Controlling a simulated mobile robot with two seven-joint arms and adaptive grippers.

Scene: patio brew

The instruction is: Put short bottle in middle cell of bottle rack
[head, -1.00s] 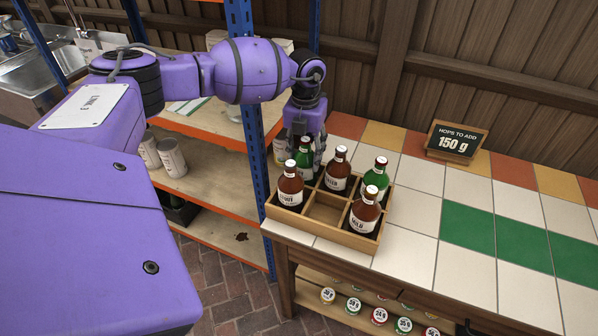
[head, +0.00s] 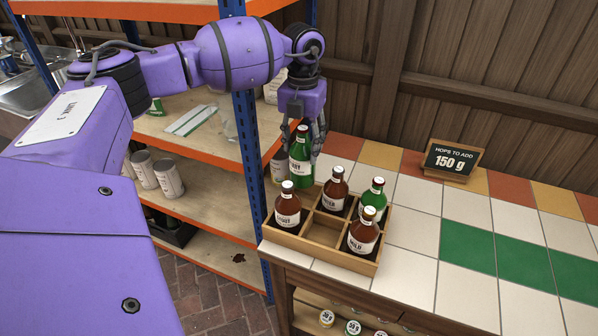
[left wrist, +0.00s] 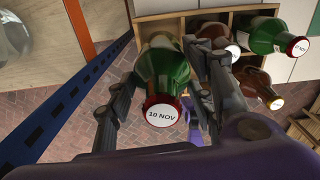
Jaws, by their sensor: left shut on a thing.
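My left gripper (head: 304,134) is shut on a green bottle (head: 300,170) with a white label and holds it upright over the back left cell of the wooden bottle rack (head: 313,254). In the left wrist view this bottle (left wrist: 162,75) sits between the fingers, its cap reading "10 NOV". The rack also holds brown bottles at front left (head: 288,208), back middle (head: 335,188) and front right (head: 363,235), and another green bottle (head: 373,198) at back right. The front middle cell (head: 324,232) is empty. I cannot tell from size which bottle is the short one.
The rack stands at the left end of a tiled counter (head: 412,235); the tiles to its right are clear. A sign (head: 452,160) reading "150 g" stands at the back. A blue shelf post (head: 249,150) rises close left of the gripper.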

